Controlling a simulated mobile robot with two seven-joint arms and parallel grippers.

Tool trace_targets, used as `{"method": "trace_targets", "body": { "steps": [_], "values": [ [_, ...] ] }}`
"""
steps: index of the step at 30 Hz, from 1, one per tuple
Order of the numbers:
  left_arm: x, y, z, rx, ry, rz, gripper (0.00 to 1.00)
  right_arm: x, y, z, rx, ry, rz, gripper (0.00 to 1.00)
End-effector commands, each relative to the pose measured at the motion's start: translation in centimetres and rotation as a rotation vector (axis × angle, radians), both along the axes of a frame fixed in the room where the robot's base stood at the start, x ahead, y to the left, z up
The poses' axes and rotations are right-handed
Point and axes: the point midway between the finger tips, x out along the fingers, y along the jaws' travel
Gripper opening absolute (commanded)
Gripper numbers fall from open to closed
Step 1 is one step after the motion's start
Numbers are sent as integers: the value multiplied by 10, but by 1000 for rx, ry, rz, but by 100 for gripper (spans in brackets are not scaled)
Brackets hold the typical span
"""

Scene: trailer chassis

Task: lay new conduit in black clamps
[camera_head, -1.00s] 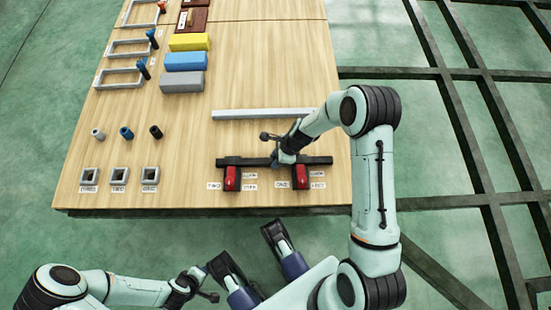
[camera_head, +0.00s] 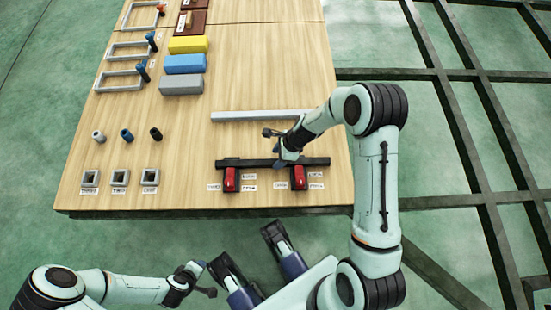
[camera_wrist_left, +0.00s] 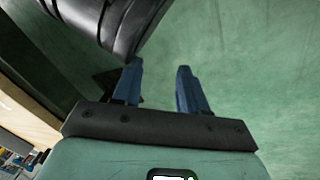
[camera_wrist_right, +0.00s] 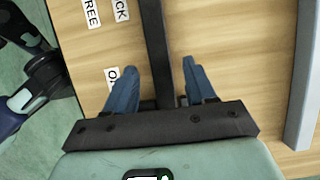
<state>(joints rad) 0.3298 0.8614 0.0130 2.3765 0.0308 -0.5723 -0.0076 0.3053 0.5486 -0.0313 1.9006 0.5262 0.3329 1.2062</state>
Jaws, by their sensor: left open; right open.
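A dark bar (camera_head: 240,162) lies left to right near the table's front edge, across the back ends of two red-and-black clamp pieces, a left one (camera_head: 230,180) and a right one (camera_head: 299,178). A light grey conduit-like bar (camera_head: 250,116) lies behind it on the bare table. My right gripper (camera_head: 283,160) is over the dark bar, between the clamps. In the right wrist view its open fingers (camera_wrist_right: 158,85) stand on either side of the dark bar (camera_wrist_right: 154,40), without visible contact. My left gripper (camera_wrist_left: 158,85) is open and empty over the floor, off the table.
Yellow (camera_head: 188,45), blue (camera_head: 185,64) and grey (camera_head: 181,84) blocks stand at the back left. Small cylinders (camera_head: 127,135) and square sockets (camera_head: 120,177) are at the front left. Dark floor beams (camera_head: 480,90) run at the right.

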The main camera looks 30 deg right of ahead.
Motion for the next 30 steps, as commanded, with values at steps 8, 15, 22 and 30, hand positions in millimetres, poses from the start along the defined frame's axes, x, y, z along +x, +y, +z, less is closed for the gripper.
{"method": "trace_targets", "body": {
  "steps": [8, 15, 22, 30],
  "values": [
    [8, -11, 33, -16, -40, -17, 43, -12, -20, 59, -2, -3, -1, 55],
    [-5, -18, 39, -32, -6, -31, 43, -17, -27, 79, 0, 0, 1, 55],
    [-6, -18, 39, -35, -1, -32, 43, -18, -28, 80, 0, 0, 1, 55],
    [-6, -18, 39, -35, -1, -32, 43, -18, -28, 80, 0, 0, 1, 55]
  ]
}}
